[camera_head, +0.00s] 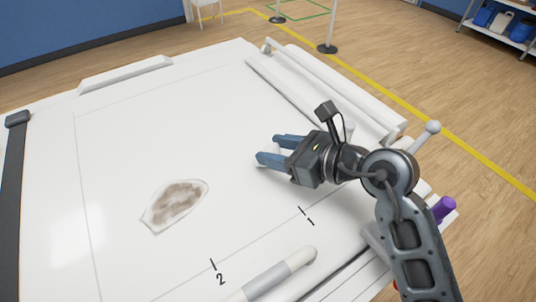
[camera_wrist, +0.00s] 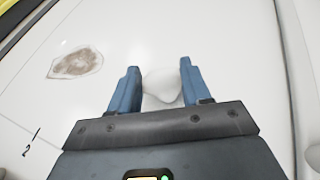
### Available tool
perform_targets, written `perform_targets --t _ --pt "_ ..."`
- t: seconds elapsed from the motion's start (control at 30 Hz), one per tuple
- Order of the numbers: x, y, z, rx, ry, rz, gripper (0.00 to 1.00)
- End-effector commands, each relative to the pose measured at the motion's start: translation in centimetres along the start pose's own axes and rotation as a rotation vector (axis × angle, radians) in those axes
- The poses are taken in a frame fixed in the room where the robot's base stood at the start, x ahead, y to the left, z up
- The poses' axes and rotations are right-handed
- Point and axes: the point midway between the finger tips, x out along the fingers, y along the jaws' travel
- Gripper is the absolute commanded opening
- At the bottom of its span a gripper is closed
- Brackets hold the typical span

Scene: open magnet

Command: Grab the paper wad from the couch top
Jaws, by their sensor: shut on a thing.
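The paper wad (camera_wrist: 162,86) is a pale white, rounded lump between the two blue fingers of my gripper (camera_wrist: 160,68) in the wrist view. My gripper (camera_head: 266,150) is shut on it, over the right part of the white couch top (camera_head: 150,110). In the head view the wad is hard to tell from the white surface and is mostly hidden by the fingers. I cannot tell whether the wad touches the couch top.
A flat, brown-stained pale piece (camera_head: 176,204) lies on the couch top left of my gripper; the wrist view shows it too (camera_wrist: 75,63). White rails (camera_head: 335,85) run along the couch's far right side. A white-and-grey cylinder (camera_head: 275,278) lies at the near edge.

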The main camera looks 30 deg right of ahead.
Motion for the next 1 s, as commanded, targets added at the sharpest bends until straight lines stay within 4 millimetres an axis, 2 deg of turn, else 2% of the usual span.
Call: perform_targets --t 0.03,0.2,0.47,0.67,0.83,1.0 --pt "0.0 0.0 0.0 0.000 0.000 0.000 0.34" --pt "0.0 0.0 0.0 0.000 0.000 0.000 0.19" --pt "-0.1 0.0 0.1 0.000 0.000 0.000 0.18" --pt "-0.6 0.0 1.4 -0.003 -0.003 0.001 0.18" --pt "-1.7 0.0 4.3 -0.005 -0.004 0.000 0.18" --pt "-5.5 -2.6 4.8 0.001 -0.003 -0.007 0.18"
